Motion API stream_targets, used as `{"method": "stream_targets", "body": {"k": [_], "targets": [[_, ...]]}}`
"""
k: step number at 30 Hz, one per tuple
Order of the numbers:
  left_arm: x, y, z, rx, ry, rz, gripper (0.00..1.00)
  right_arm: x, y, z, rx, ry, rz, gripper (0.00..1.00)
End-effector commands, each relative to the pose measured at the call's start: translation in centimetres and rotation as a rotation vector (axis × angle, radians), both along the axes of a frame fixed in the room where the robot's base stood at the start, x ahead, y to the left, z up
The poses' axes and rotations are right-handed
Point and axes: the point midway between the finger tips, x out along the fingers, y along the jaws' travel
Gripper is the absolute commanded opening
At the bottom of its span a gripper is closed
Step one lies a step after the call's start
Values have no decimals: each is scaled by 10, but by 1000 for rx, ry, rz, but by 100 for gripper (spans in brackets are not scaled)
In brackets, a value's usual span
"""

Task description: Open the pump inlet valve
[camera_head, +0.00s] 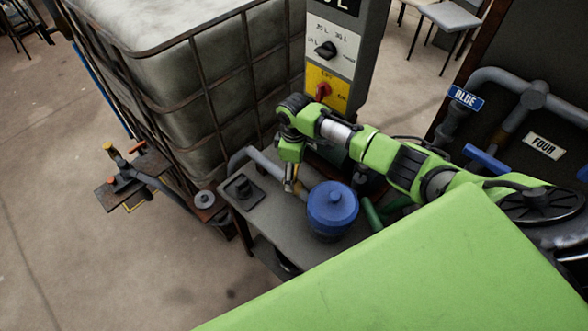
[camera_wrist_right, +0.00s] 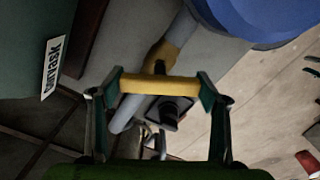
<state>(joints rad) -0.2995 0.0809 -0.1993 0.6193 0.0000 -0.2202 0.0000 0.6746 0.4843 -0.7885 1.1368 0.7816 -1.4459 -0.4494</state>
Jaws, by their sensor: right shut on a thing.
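The blue pump (camera_head: 332,208) stands on a grey table, with a grey pipe (camera_head: 262,160) running to it from the left. In the right wrist view the pipe (camera_wrist_right: 128,113) has a brass-coloured valve body (camera_wrist_right: 161,54). A yellow valve handle (camera_wrist_right: 160,86) lies between the fingers of my right gripper (camera_wrist_right: 158,90), which is shut on it. In that view the handle crosses over the pipe at a slant. In the head view my right gripper (camera_head: 291,183) points down just left of the pump; the handle shows there only as a small yellow sliver. My left gripper is not in view.
A caged white tank (camera_head: 200,90) stands behind the table (camera_head: 262,228). A control post with a black knob (camera_head: 326,50) and red switch (camera_head: 322,91) rises behind my right arm. Pipes with BLUE (camera_head: 466,97) and FOUR (camera_head: 544,146) signs are at right.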

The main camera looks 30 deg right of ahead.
Motion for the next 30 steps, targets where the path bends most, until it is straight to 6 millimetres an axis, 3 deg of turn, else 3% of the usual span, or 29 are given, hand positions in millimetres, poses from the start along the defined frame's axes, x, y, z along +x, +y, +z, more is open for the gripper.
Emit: {"method": "stream_targets", "body": {"k": [30], "targets": [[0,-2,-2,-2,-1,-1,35,1,1,0,1,-3,915,47]]}}
